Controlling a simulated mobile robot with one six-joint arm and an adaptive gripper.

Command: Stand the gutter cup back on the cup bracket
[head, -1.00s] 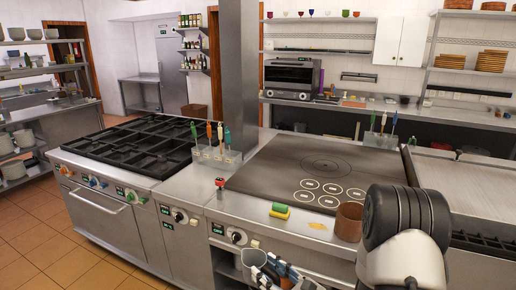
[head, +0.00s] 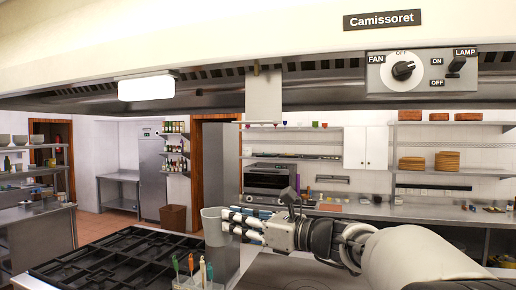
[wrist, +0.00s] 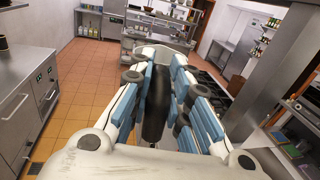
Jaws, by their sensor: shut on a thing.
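My gripper (head: 236,222) reaches left from the right side of the head view, above the range. It is shut on the gutter cup (head: 211,226), a pale grey cup held roughly upright at the fingertips. In the wrist view the blue-padded fingers of my gripper (wrist: 165,66) point away from the camera. A pale rim of the cup (wrist: 168,46) shows beyond them, the rest hidden by the fingers. I cannot make out the cup bracket with certainty.
The extractor hood (head: 310,88) spans the top of the head view, with a lamp (head: 146,89) and a switch panel (head: 422,70). Black burner grates (head: 105,262) lie below left. Coloured-handled utensils (head: 192,268) stand below the cup. Open tiled floor (wrist: 75,105) shows in the wrist view.

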